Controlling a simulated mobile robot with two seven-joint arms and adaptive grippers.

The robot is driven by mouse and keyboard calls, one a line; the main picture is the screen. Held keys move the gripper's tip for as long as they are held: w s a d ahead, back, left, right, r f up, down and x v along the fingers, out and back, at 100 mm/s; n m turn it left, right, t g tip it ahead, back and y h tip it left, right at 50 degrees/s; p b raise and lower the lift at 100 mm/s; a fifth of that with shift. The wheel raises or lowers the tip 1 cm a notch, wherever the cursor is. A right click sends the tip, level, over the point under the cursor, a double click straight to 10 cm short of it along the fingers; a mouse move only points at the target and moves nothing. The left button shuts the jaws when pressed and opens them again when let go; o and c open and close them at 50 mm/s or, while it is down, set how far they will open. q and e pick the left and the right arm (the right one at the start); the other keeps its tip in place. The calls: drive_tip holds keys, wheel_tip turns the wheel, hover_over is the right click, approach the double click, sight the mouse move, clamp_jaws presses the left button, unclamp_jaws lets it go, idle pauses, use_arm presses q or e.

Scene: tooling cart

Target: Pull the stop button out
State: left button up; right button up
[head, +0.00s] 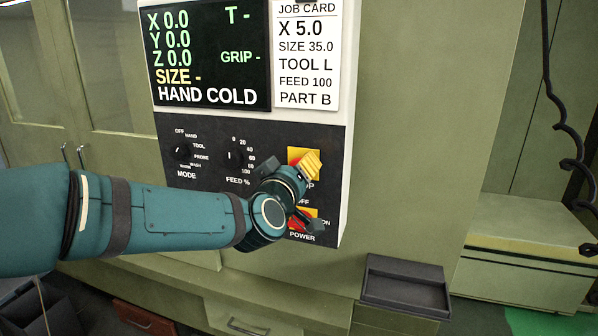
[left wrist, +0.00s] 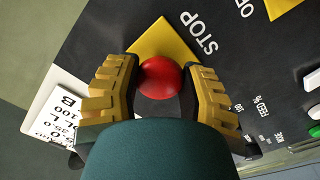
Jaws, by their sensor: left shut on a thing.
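The red round stop button (left wrist: 161,78) sits on a yellow square plate beside the word STOP in the left wrist view. The two yellow ribbed fingers of my left gripper (left wrist: 160,84) are closed on it from both sides. In the head view the yellow plate (head: 297,157) shows at the right of the control panel, with my left gripper (head: 311,166) in front of it. The button is mostly hidden there by the gripper and wrist. My right gripper is not in view.
The power switch (head: 304,216) on its yellow plate is just below, close to my wrist. Mode (head: 181,150) and feed (head: 233,156) knobs are to the left. A dark tray (head: 405,284) stands at lower right.

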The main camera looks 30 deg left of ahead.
use_arm(q)
drive_tip(key=o, duration=1.3)
drive_tip(key=shift+s, duration=0.1)
drive_tip(key=v, duration=1.1)
drive_tip(key=shift+s, duration=0.4)
drive_tip(key=shift+d+f, duration=0.1)
